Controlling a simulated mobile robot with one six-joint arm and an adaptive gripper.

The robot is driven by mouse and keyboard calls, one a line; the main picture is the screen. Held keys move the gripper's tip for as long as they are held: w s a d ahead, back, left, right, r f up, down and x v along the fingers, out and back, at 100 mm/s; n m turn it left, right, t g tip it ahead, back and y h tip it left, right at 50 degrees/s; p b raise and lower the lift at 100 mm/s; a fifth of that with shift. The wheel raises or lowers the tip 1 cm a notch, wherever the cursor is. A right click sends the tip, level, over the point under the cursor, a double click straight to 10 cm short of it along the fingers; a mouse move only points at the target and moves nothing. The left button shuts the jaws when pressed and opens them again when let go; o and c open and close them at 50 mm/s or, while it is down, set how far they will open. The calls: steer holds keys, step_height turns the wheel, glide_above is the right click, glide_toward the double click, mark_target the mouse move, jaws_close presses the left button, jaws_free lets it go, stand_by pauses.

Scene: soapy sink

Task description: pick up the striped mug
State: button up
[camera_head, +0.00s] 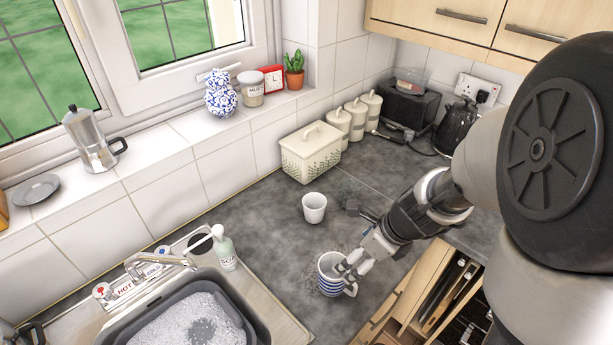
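The striped mug (329,285), white with blue bands, stands upright on the grey worktop (270,250) to the right of the sink. Its handle is on the lower right side. My gripper (347,268) reaches down from the right, with its fingers at the mug's right rim. The fingers overlap the rim and part of the mug's opening. I cannot tell whether they are closed on the wall or still apart, and the contact is too small to see.
A plain white cup (314,207) stands behind the mug. A soap bottle (223,250) and a grey basin of suds (240,315) are to the left. An open drawer (440,290) is to the right. A bread bin (311,155) stands by the wall.

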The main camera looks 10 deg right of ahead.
steer(key=b, duration=0.6)
glide_toward(330, 271)
steer(key=a+f+b, duration=0.1)
steer(key=f, duration=0.1)
steer(key=a+f+b, duration=0.2)
steer(key=f, duration=0.1)
steer(key=shift+w+a+f+b, duration=0.1)
steer(key=shift+w+f+b, duration=0.15)
steer(key=shift+f+b, duration=0.05)
steer(key=shift+r, duration=0.1)
steer(key=shift+c, duration=0.2)
steer(key=c, duration=1.5)
steer(key=shift+r, duration=0.15)
